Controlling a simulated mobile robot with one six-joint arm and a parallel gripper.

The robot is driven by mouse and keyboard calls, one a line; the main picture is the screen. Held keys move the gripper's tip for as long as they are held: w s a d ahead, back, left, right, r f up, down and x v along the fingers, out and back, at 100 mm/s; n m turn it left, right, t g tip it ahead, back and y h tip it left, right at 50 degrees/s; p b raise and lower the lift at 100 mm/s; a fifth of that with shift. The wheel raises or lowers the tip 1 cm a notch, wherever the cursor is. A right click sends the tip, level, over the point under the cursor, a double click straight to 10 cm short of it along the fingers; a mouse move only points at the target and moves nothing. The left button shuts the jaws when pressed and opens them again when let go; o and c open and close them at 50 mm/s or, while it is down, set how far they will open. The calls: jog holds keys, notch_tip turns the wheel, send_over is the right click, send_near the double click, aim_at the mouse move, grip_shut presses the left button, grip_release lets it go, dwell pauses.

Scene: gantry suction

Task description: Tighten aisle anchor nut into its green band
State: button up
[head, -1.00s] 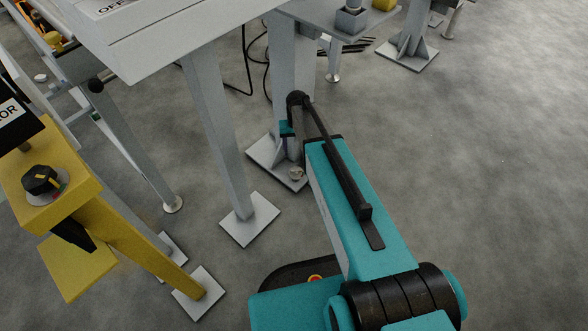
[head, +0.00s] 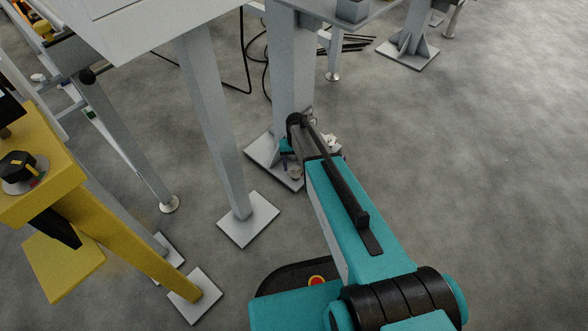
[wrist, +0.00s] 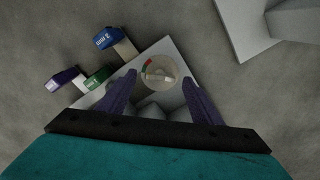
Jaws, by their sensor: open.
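In the wrist view a round pale dial (wrist: 158,71) with a red and green band and a light bar across it lies on a grey foot plate (wrist: 178,48). The nut itself is too small to make out clearly. My gripper (wrist: 159,79) is open, its two purple fingers on either side of the dial. I cannot tell whether they touch anything. In the head view the foot plate (head: 262,150) sits under a grey column (head: 291,75). A small round fitting (head: 295,171) shows on it. My arm mostly hides my gripper there.
In the head view a grey leg (head: 215,120) and a yellow post (head: 130,240) stand left. Open floor lies right.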

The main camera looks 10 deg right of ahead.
jog(key=shift+f, duration=0.85)
jog(key=c, duration=1.1)
jog(key=shift+o, duration=0.2)
jog(key=shift+r, duration=0.1)
jog(key=shift+r+m+p, duration=0.1)
jog(key=shift+m+p, duration=0.3)
jog(key=shift+p, duration=0.25)
jog(key=shift+m+p, duration=0.3)
jog(key=shift+p, duration=0.05)
jog(key=shift+m+p, duration=0.3)
jog(key=shift+p, duration=0.1)
